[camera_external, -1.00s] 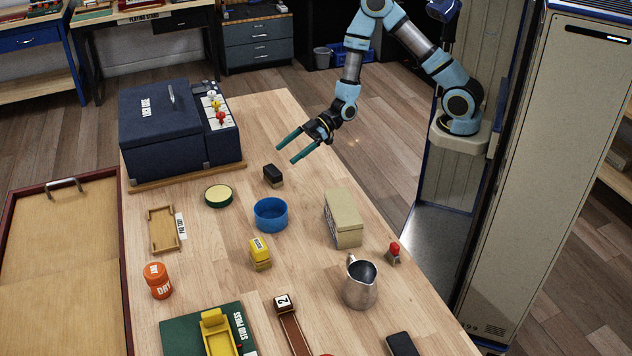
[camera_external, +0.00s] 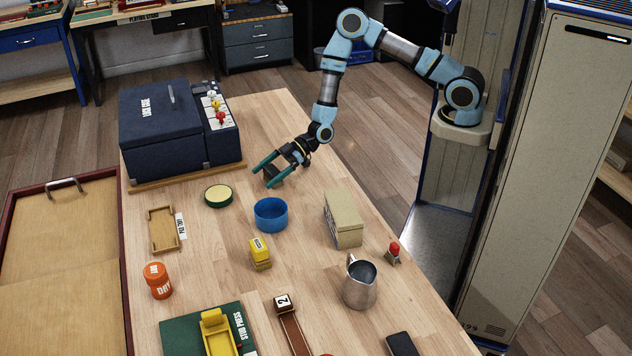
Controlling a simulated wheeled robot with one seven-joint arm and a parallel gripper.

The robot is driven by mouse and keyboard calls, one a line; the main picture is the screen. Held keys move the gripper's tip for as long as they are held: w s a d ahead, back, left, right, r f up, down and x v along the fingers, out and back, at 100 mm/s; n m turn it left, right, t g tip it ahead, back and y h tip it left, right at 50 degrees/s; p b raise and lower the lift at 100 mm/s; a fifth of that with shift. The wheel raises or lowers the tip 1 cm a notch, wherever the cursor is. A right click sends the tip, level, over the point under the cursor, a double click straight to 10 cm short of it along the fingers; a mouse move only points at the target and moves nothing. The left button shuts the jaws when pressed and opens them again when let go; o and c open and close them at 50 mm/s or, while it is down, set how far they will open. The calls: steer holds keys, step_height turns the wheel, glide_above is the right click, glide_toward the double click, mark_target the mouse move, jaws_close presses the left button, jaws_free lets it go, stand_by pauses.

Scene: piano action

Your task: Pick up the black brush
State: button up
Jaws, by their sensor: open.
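The black brush (camera_external: 272,172), a small dark block, lies on the wooden table (camera_external: 300,270) behind the blue bowl. My gripper (camera_external: 262,178) has come down over it from behind. Its two teal fingers are open, one on each side of the brush. The fingers and gripper body partly hide the brush. I cannot tell whether either finger touches it.
The blue bowl (camera_external: 271,214) stands just in front, and a green-rimmed round dish (camera_external: 218,195) is to the left. A dark blue case (camera_external: 160,125) stands farther left. A beige box (camera_external: 343,218) and a metal pitcher (camera_external: 360,283) are to the right.

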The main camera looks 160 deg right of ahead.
steer(key=shift+w+d+f, duration=0.15)
steer(key=shift+w+f, duration=0.05)
steer(key=shift+w, duration=0.1)
steer(key=c, duration=1.1)
